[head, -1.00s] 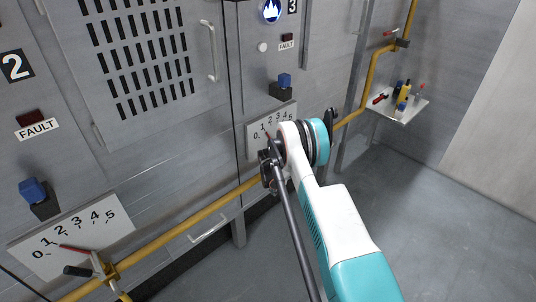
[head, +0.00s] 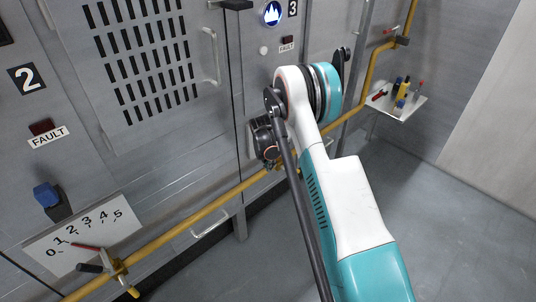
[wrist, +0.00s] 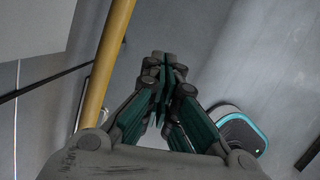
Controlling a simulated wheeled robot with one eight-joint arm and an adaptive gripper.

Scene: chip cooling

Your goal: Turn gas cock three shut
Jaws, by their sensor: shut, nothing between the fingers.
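My gripper (wrist: 166,66) is shut and empty in the wrist view, its fingertips together to the right of the yellow gas pipe (wrist: 108,65). In the head view my arm hides my fingers and the area of gas cock three. I cannot make out cock three's handle in either view. The number 3 sign (head: 293,8) shows above my arm. Only a sliver of scale plate three (head: 253,130) shows beside my wrist. The yellow pipe (head: 205,213) runs along the cabinet fronts below it.
Cock two (head: 115,270), with a red pointer (head: 85,246) and number scale (head: 110,226), is at lower left. A cabinet handle (head: 210,58) and a lower handle (head: 211,224) stick out. The floor at right is clear.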

